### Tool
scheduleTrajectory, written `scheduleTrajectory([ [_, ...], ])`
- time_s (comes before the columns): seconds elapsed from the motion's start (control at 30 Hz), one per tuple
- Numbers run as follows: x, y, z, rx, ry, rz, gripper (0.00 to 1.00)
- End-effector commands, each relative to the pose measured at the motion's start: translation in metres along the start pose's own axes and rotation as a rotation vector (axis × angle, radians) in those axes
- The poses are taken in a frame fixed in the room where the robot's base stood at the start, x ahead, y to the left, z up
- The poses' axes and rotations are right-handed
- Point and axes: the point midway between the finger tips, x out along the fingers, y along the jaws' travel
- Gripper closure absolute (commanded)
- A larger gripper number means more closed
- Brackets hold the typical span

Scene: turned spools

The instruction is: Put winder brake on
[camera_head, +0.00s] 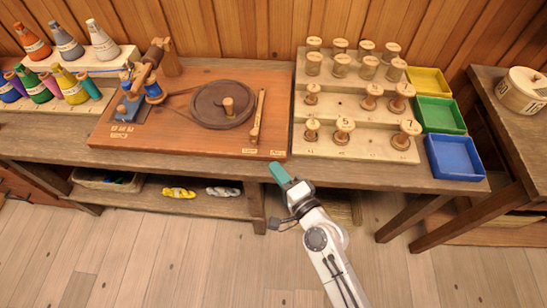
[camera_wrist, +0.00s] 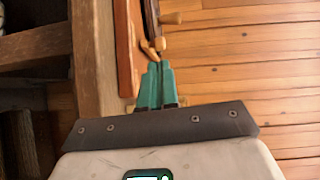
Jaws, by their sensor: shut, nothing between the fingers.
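The winder is a reddish-brown board (camera_head: 180,137) on the bench with a dark round wheel (camera_head: 222,104) bearing an upright wooden peg (camera_head: 228,105). A pale wooden lever (camera_head: 258,115), apparently the brake, stands just right of the wheel, apart from its rim. My gripper (camera_head: 277,169) has teal fingers, shut and empty, near the bench's front edge below the board's front right corner. In the wrist view the closed fingertips (camera_wrist: 158,66) point towards the board's edge (camera_wrist: 124,45) and a small wooden end piece (camera_wrist: 151,49), possibly the lever; contact cannot be told.
A stepped rack (camera_head: 350,95) of wooden spools stands right of the winder, beside yellow, green and blue trays (camera_head: 455,157). Cones of coloured thread (camera_head: 66,86) stand at left. A side table (camera_head: 500,100) holds a round container (camera_head: 522,91). The floor in front is clear.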

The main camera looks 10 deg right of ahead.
Motion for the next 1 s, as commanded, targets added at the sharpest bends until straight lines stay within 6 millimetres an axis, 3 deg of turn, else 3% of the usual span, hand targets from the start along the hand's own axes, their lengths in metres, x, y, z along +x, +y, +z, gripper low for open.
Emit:
scheduleTrajectory([
  [0.23, -0.021, 0.0, 0.008, 0.0, 0.0, 0.0, 1.0],
  [1.0, -0.027, 0.001, 0.011, -0.056, -0.037, 0.027, 1.0],
])
